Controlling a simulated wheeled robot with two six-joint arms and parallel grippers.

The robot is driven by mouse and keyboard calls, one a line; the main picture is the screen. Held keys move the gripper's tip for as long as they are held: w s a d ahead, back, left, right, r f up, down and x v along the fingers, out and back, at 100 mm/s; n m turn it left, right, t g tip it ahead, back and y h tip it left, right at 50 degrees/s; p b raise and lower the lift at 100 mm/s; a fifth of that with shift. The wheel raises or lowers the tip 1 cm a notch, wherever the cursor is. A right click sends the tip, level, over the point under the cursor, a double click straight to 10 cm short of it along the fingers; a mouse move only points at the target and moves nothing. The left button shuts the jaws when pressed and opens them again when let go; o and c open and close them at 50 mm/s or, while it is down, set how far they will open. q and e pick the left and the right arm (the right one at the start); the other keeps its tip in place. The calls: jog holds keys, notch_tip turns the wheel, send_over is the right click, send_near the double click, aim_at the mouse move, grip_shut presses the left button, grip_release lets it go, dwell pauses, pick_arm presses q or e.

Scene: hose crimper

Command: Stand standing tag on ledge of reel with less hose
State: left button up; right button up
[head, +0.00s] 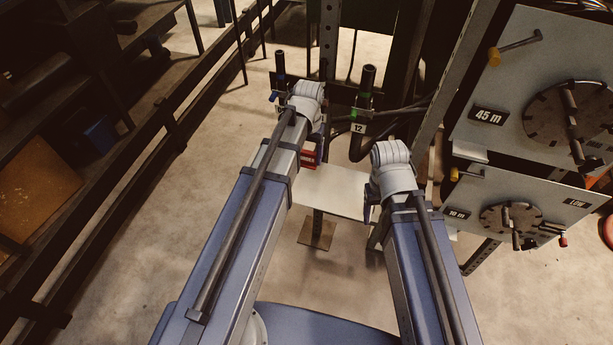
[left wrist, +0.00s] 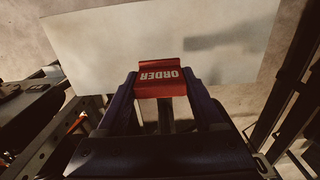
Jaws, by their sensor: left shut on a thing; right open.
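The red tag with white ORDER lettering (left wrist: 160,82) is held between the fingers of my left gripper (left wrist: 161,98). The lettering appears upside down in the left wrist view. In the head view the tag (head: 309,155) shows red beside my left gripper (head: 316,148), above a pale board. My right gripper (head: 370,207) is open and empty, mostly hidden by its wrist. At the right, an upper grey panel (head: 510,60) has a 45 m plate (head: 488,116) and round dial. A lower panel (head: 540,190) has a plate seeming to read 10 m (head: 457,214). A small pale ledge (head: 470,151) sits under the upper panel.
The pale board (head: 335,192) stands on a post below my grippers. Black hoses and an upright fitting marked 12 (head: 359,128) stand behind them. A dark rail and shelves (head: 50,130) line the left. Open floor (head: 120,245) lies at the lower left.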

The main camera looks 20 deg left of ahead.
aim_at(308, 163)
pick_arm(q)
notch_tip(308, 163, down, 5)
jog(key=b, duration=0.3)
jog(key=shift+r, duration=0.2)
jog(key=shift+f+b, duration=0.1)
jog(key=shift+b, duration=0.25)
notch_tip(308, 163, down, 4)
jog(key=b, duration=0.3)
jog(key=shift+r, duration=0.25)
jog(key=shift+f+b, duration=0.15)
jog(key=shift+b, duration=0.25)
jog(key=o, duration=1.3)
